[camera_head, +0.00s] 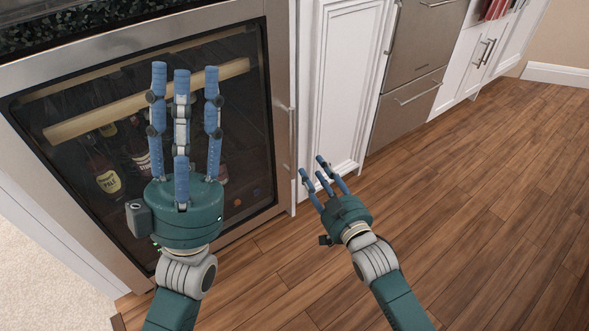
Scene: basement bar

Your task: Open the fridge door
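The fridge is an under-counter cooler with a dark glass door (90,150) in a stainless steel frame (281,70), and the door looks closed. A thin vertical handle (291,150) runs along the right side of the frame. My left gripper (183,105) is open with its blue fingers extended, empty, in front of the glass and hiding part of it. My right gripper (314,170) is open and empty, with its fingers spread beside the lower part of the handle, to its right. I see no contact with the handle.
A white cabinet panel (340,90) and steel drawers (415,50) with bar handles are right of the fridge. A dark countertop (70,25) lies above. The wooden floor (480,190) at right is clear.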

